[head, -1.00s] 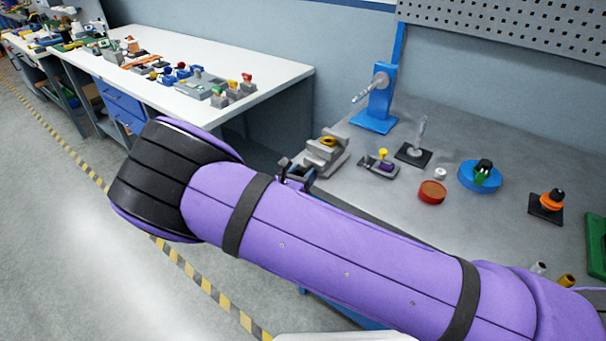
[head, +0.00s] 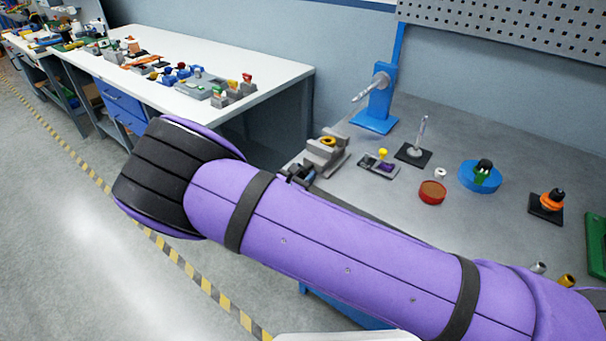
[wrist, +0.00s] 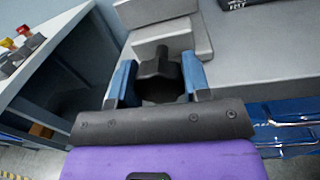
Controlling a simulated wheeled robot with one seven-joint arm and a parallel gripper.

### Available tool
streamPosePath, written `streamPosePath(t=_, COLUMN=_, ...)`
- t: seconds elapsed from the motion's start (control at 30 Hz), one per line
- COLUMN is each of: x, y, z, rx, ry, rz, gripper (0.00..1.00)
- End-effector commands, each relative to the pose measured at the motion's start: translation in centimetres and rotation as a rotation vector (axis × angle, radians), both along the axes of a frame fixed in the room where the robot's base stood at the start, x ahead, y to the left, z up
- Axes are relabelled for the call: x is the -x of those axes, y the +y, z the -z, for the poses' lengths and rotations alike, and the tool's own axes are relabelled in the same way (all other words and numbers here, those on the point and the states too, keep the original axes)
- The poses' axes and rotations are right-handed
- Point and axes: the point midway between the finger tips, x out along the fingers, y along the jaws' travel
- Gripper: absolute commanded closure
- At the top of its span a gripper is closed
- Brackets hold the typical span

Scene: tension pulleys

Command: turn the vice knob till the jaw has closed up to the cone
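The grey vice (head: 337,160) stands at the left edge of the grey bench, with a yellow-orange ring-like part (head: 328,141) on it, probably the cone's top. In the wrist view the vice's stepped grey body (wrist: 165,38) is straight ahead. The dark knob (wrist: 158,72) sticks out from it toward me. My gripper (wrist: 159,82) has its two blue fingers on either side of the knob, and the knob fills the gap. In the head view my gripper (head: 297,175) is partly hidden behind my purple arm. The gap between jaw and cone is too small to judge.
A small holder with a yellow knob (head: 383,154), a blue post (head: 376,105), a red dish (head: 431,192) and a blue disc (head: 480,177) stand right of the vice. A white table (head: 270,76) with small parts is at the left. Blue drawers (wrist: 285,132) lie below the bench.

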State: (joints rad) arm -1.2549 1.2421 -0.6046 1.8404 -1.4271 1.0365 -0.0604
Motion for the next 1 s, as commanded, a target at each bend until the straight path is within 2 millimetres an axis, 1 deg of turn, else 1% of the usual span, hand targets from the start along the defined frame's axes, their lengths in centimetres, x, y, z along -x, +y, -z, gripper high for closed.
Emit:
streamPosePath(t=0.03, x=0.0, y=0.0, z=0.1, rx=0.0, ry=0.001, rz=0.0, gripper=0.47)
streamPosePath(t=0.07, x=0.0, y=0.0, z=0.1, rx=0.0, ry=0.001, rz=0.0, gripper=0.4)
streamPosePath(t=0.1, x=0.0, y=0.0, z=0.1, rx=0.0, ry=0.001, rz=0.0, gripper=0.31)
streamPosePath(t=0.37, x=0.0, y=0.0, z=0.0, rx=0.001, ry=0.002, rz=-0.001, gripper=0.31)
streamPosePath(t=0.47, x=0.4, y=0.3, z=0.0, rx=0.001, ry=0.002, rz=-0.001, gripper=0.31)
streamPosePath(t=0.57, x=1.2, y=1.0, z=0.0, rx=0.001, ry=0.002, rz=-0.003, gripper=0.31)
streamPosePath(t=0.9, x=6.4, y=4.4, z=0.2, rx=0.0, ry=0.002, rz=-0.003, gripper=0.31)
streamPosePath(t=1.0, x=7.6, y=5.2, z=0.2, rx=0.001, ry=0.003, rz=-0.002, gripper=0.31)
